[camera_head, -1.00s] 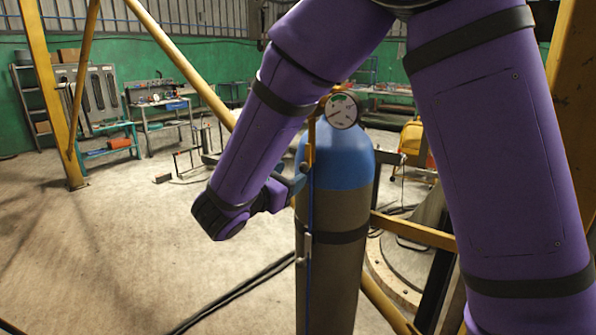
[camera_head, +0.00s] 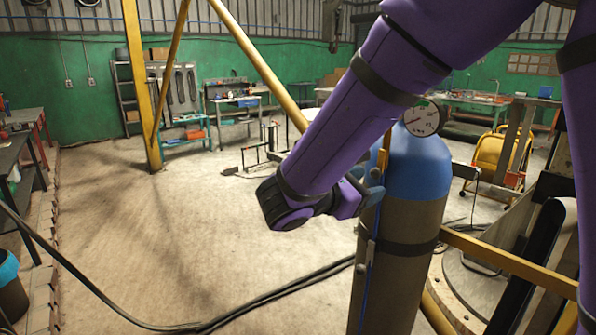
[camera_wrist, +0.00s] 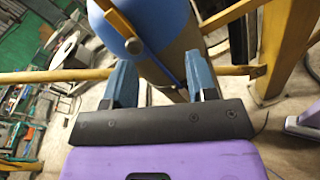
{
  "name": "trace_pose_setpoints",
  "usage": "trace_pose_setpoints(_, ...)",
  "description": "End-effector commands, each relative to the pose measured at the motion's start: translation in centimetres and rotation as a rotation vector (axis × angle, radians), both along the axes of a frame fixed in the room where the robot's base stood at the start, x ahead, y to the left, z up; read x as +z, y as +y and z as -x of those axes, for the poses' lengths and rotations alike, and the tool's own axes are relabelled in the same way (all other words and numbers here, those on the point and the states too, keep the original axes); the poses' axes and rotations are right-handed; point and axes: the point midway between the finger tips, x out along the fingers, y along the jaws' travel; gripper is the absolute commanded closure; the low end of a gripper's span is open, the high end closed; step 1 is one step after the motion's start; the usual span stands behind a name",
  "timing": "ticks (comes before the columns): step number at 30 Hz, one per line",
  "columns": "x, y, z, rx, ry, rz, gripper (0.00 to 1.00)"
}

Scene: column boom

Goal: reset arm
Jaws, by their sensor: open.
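My gripper (camera_head: 372,188) is at the end of my purple arm, beside the blue-topped gas cylinder (camera_head: 398,215) in the head view, where the arm partly hides its jaws. In the wrist view, the two blue-grey fingers of my gripper (camera_wrist: 160,68) are spread apart with nothing held between them. The cylinder (camera_wrist: 152,25) shows just beyond the fingers, with a yellow fitting on it. I cannot tell whether a finger touches it.
A round gauge (camera_head: 422,118) tops the cylinder. A yellow post (camera_head: 143,90) and sloping yellow beams stand around. Dark cables (camera_head: 270,298) cross the floor. A dark bin (camera_head: 10,290) and workbench (camera_head: 20,155) are at left. The left-centre floor is open.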

Motion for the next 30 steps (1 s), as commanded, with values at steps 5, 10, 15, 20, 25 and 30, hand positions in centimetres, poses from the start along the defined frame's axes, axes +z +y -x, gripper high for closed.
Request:
trace_pose_setpoints(5, 1.7, -6.2, 3.6, -0.204, -0.037, -0.243, 0.48)
trace_pose_setpoints(10, 2.2, -10.3, 7.5, -0.388, -0.099, -0.494, 0.48)
trace_pose_setpoints(15, 2.4, -12.9, 11.6, -0.557, -0.196, -0.756, 0.48)
trace_pose_setpoints(20, 2.5, -14.0, 15.0, -0.701, -0.313, -1.009, 0.48)
trace_pose_setpoints(25, 2.8, -14.2, 17.9, -0.833, -0.465, -1.284, 0.48)
trace_pose_setpoints(30, 3.5, -13.8, 20.1, -0.938, -0.637, -1.554, 0.48)
